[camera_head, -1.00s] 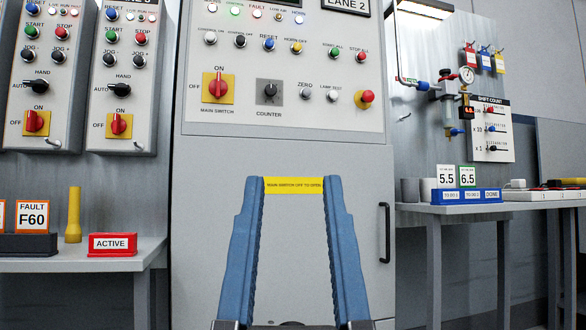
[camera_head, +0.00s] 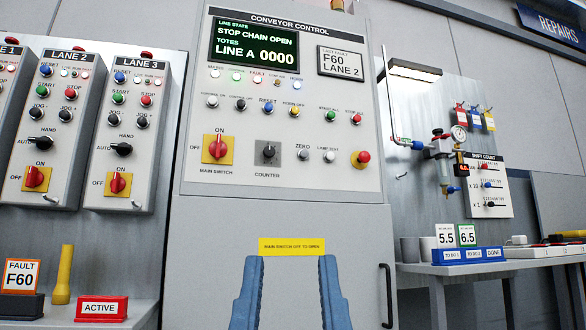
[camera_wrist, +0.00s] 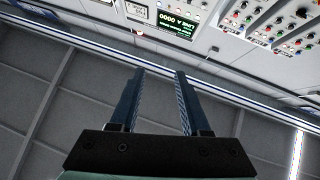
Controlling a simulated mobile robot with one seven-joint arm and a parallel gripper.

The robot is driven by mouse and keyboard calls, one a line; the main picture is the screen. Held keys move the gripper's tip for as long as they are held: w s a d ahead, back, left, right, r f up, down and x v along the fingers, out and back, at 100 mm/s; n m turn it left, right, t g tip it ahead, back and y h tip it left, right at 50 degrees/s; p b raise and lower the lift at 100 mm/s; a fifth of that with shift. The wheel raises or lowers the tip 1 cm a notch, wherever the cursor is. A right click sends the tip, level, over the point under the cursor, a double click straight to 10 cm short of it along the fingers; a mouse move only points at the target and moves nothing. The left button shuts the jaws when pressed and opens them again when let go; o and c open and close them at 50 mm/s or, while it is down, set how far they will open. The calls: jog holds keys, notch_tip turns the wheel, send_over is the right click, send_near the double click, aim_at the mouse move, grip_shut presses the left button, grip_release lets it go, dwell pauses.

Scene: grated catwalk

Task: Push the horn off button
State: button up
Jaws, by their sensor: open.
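The horn off button (camera_head: 294,112) is a small yellow-capped button in the upper row on the conveyor control panel (camera_head: 330,175). It sits right of the blue reset button (camera_head: 267,107) and left of the green start-all button (camera_head: 331,116). My gripper (camera_head: 290,262) has two blue fingers spread apart with nothing between them. In the head view it is low in front of the cabinet, well below the button. In the wrist view my gripper (camera_wrist: 159,73) points towards the wall, with the panel tilted at the top; the button is too small to make out there.
A red main switch (camera_head: 217,148), a counter knob (camera_head: 268,152) and a red stop knob (camera_head: 362,158) sit below the button row. Lane boxes (camera_head: 126,140) stand at left. An air regulator (camera_head: 440,150) and a bench (camera_head: 480,265) are at right.

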grip_shut()
dwell(1.5)
